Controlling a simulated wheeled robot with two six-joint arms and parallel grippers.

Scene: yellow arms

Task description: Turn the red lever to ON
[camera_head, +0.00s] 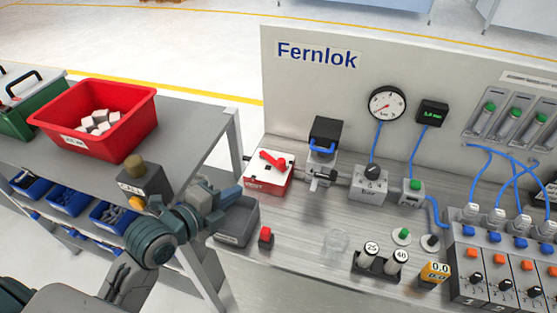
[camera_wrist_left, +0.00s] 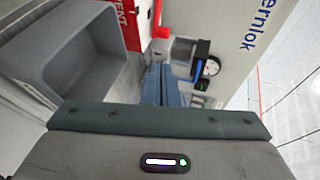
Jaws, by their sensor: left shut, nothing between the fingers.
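The red lever (camera_head: 274,160) sits on top of a white and red box (camera_head: 262,182) at the left of the workbench. It lies at a slant across the white top; I cannot read any ON mark there. My left gripper (camera_head: 235,192) is in front of the box and to its left, above a grey bin, apart from the lever. Its fingers (camera_wrist_left: 160,84) are shut and empty in the left wrist view. There the red box (camera_wrist_left: 131,22), marked VENT, shows beyond the fingertips, with a red part beside it. My right gripper is not in view.
The grey open bin (camera_head: 236,234) lies under my left gripper, and it fills the left of the wrist view (camera_wrist_left: 60,60). A clamp-like fixture (camera_head: 321,178) stands right of the lever box. A red button block (camera_head: 265,237) is in front. A red crate (camera_head: 118,133) is on the left table.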

